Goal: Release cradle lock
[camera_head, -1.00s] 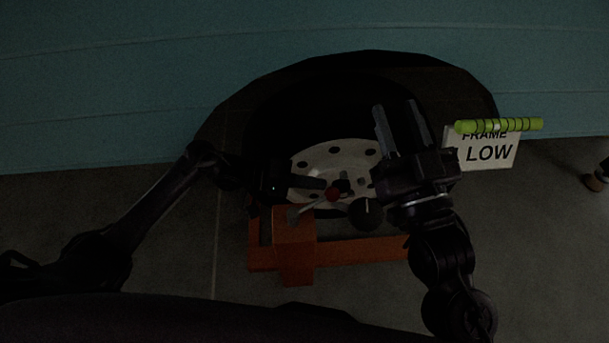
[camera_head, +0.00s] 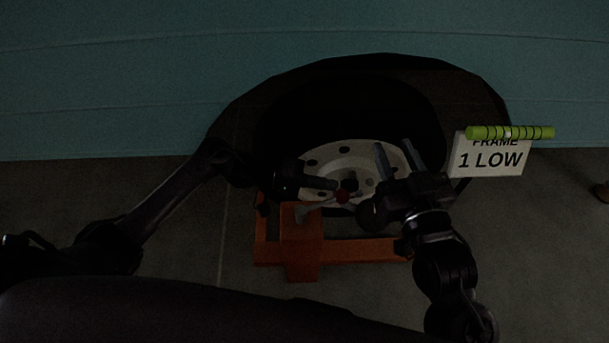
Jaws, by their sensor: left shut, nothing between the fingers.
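The orange cradle (camera_head: 302,262) stands on the floor below the wheel. A dark round shape (camera_head: 369,212) beside the right gripper is too dark to identify.
The black tyre (camera_head: 350,105) sits in the arch of the teal camper body (camera_head: 150,80). A white sign (camera_head: 492,158) reading "FRAME 1 LOW" hangs at the right under a yellow-green tube (camera_head: 510,132). The dark floor (camera_head: 560,250) at the right is open.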

